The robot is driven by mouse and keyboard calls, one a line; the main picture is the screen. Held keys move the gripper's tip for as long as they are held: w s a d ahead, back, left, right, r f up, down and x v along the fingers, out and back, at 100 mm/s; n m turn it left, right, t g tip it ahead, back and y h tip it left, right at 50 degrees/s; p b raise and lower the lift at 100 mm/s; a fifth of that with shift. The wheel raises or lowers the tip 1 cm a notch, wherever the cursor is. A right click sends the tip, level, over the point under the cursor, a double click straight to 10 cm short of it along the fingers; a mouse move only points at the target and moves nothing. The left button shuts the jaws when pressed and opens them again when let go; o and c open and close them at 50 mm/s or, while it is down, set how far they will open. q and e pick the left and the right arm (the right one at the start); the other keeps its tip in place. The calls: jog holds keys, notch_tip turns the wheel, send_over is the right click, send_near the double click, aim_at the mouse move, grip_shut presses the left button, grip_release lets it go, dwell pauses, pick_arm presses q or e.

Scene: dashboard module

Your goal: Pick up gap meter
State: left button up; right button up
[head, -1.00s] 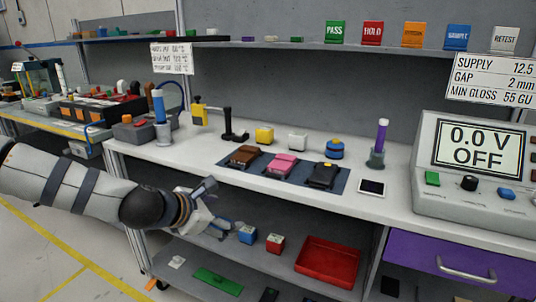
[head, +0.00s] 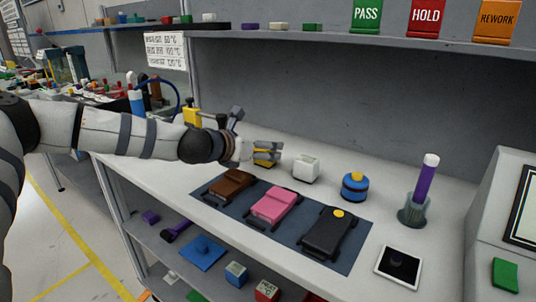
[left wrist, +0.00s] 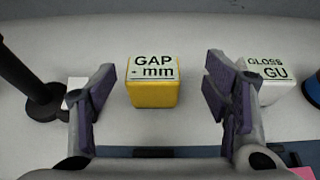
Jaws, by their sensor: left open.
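The gap meter (left wrist: 153,92) is a small yellow block with a pale label reading "GAP - mm". In the left wrist view it stands upright on the white bench, centred between my open fingers and a little ahead of them. In the head view the gap meter (head: 266,158) is partly hidden behind my left gripper (head: 262,150). My left gripper (left wrist: 160,100) is open and empty, and its fingers do not touch the meter. My right gripper is not in view.
A white gloss meter (head: 306,168) stands close to the right. A black stand (left wrist: 40,95) is at the left. A dark mat (head: 225,200) in front holds brown, pink and black model cars. A blue pot (head: 354,187) and a tube holder (head: 413,212) stand farther right.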

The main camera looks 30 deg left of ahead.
pick_arm(q)
jog(key=x, duration=0.2)
jog(key=b+x, duration=0.1)
jog(key=x, duration=0.1)
jog(key=f+x, duration=0.1)
jog(key=x, duration=0.1)
jog(key=shift+s+a+f, duration=0.1)
jog(key=shift+s+a, duration=0.15)
jog(key=shift+a, duration=0.1)
jog(key=shift+w, duration=0.25)
jog(key=shift+r, duration=0.3)
jog(key=c, duration=1.4)
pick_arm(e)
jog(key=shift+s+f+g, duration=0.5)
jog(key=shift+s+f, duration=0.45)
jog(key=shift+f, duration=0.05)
pick_arm(q)
jog(key=shift+r, duration=0.1)
